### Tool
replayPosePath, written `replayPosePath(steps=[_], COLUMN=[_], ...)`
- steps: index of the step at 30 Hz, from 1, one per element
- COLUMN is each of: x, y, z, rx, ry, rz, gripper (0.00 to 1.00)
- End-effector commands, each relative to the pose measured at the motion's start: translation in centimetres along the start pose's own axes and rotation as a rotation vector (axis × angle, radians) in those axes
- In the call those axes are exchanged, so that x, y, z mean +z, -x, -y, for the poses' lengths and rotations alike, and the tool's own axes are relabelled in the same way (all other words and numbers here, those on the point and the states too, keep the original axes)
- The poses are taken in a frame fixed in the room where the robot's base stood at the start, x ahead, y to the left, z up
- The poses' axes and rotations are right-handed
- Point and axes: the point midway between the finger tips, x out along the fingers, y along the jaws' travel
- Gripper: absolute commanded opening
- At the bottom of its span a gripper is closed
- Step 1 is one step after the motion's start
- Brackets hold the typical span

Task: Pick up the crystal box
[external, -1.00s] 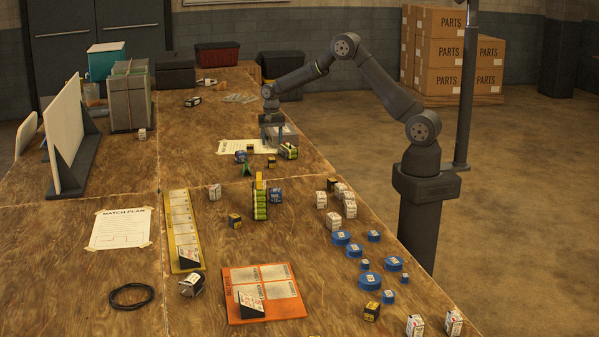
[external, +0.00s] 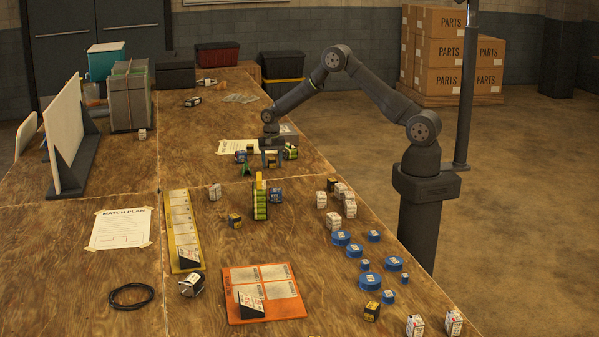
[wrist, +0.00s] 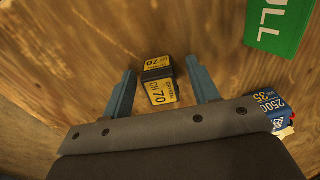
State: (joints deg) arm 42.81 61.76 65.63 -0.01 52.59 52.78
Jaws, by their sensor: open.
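The crystal box (wrist: 159,82) is a small black box with yellow labels reading "CH 70" in the wrist view. It sits on the wooden table between the two blue fingers of my gripper (wrist: 161,86), with bare wood showing on both sides of it. In the external view my gripper (external: 270,157) is low over the far part of the table, and the crystal box (external: 271,163) shows small between its fingers. My gripper is open and holds nothing.
A blue box marked "2500 35" (wrist: 272,110) lies close right of my gripper in the wrist view. A green card reading "PULL" (wrist: 282,25) is beyond it. Wood left of the box is clear.

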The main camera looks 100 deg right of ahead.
Motion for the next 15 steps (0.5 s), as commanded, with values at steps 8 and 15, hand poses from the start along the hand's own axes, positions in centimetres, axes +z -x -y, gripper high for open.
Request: replayPosePath(steps=[8,15], x=[-0.01,-0.01], y=[0.02,0.04], z=[-0.01,-0.01], rx=[0.0,0.0], ry=[0.0,0.0], rz=[0.0,0.0], gripper=[0.11,0.07])
